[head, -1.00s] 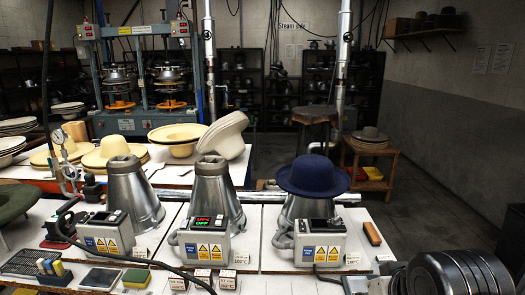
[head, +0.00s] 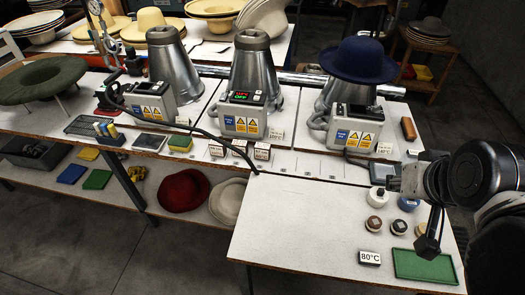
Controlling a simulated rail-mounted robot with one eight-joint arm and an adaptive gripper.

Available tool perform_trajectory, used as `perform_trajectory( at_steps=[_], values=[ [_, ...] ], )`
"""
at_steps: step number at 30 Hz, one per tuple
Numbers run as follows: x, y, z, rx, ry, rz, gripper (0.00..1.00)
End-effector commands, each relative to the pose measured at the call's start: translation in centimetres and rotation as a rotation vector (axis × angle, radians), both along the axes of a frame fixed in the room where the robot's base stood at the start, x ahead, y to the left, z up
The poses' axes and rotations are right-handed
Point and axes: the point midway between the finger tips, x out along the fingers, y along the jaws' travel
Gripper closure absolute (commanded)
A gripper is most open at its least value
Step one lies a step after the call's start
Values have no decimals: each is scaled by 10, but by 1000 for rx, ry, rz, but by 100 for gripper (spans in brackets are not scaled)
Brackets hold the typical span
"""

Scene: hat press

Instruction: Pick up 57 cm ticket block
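Three small ticket blocks stand in a row on the bench in front of the middle hat press: a left block (head: 216,149), a middle block (head: 239,147) and a right block (head: 262,151). The print is too small to tell which one reads 57 cm. My gripper (head: 428,244) seems to be the dark part hanging at the right, above the front table near the green tray. It is well to the right of the blocks and apart from them. I cannot tell its finger opening.
A black cable (head: 222,143) runs just behind and beside the blocks. The middle press control box (head: 241,121) stands behind them. The green tray (head: 424,266), an 80°C sign (head: 370,257) and several small pots are at the front right. The white front table (head: 290,225) is largely clear.

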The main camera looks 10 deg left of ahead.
Motion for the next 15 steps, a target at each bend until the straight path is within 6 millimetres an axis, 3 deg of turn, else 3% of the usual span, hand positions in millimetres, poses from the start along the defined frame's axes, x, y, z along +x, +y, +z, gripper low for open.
perform_trajectory(
  at_steps=[11,15],
  values=[
    [0,0,0,0,0,0,100],
    [0,0,0,0,0,0,84]
  ],
)
